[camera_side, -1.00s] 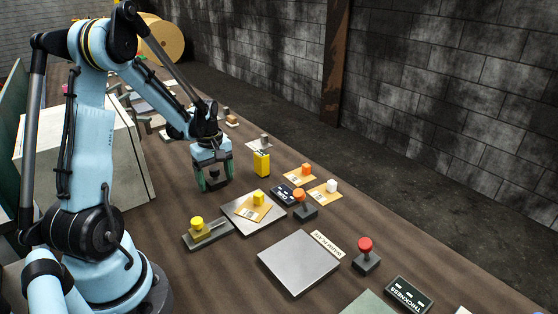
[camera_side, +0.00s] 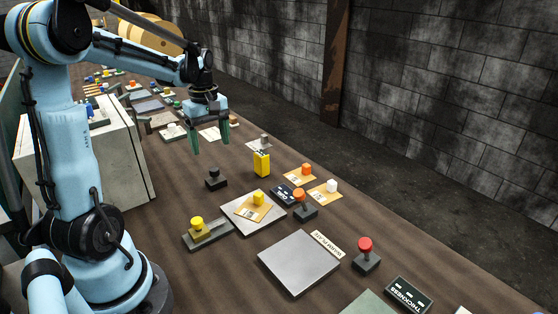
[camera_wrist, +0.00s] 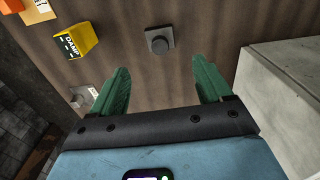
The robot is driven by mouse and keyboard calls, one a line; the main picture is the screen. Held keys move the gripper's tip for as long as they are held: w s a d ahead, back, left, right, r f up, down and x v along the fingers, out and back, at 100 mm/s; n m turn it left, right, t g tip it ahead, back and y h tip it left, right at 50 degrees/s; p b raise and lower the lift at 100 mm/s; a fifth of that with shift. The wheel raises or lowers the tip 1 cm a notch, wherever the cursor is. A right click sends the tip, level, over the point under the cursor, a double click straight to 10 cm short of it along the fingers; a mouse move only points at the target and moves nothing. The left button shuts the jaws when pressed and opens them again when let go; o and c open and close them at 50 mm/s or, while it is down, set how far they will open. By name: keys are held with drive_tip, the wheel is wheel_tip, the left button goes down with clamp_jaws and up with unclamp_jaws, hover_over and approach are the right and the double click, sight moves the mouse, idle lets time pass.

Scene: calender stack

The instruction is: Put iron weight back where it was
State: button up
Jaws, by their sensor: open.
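A dark iron weight (camera_side: 215,179), a square block with a round knob, stands upright on the brown table behind the metal plate with the tan card. In the wrist view the iron weight (camera_wrist: 159,41) shows beyond the fingertips, roughly between their lines. My gripper (camera_side: 210,146) is open and empty, raised above the table and farther back than the weight, not touching it. Its two green fingers (camera_wrist: 160,67) are spread wide in the wrist view. No marking of the weight's former spot is clear to me.
A yellow DAMP box (camera_side: 262,163) stands right of the weight. A metal plate (camera_side: 236,219) with a tan card and yellow knob lies in front, beside a yellow-knobbed block (camera_side: 198,232). A large pale block (camera_side: 125,160) stands left. Bare table surrounds the weight.

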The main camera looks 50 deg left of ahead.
drive_tip(key=shift+r, duration=0.25)
drive_tip(key=s+d+r+m+t, duration=0.1)
drive_tip(key=d+m+t, duration=0.6)
drive_tip(key=d+m, duration=1.1)
drive_tip(key=d, duration=0.5)
drive_tip(key=shift+d+r, duration=0.3)
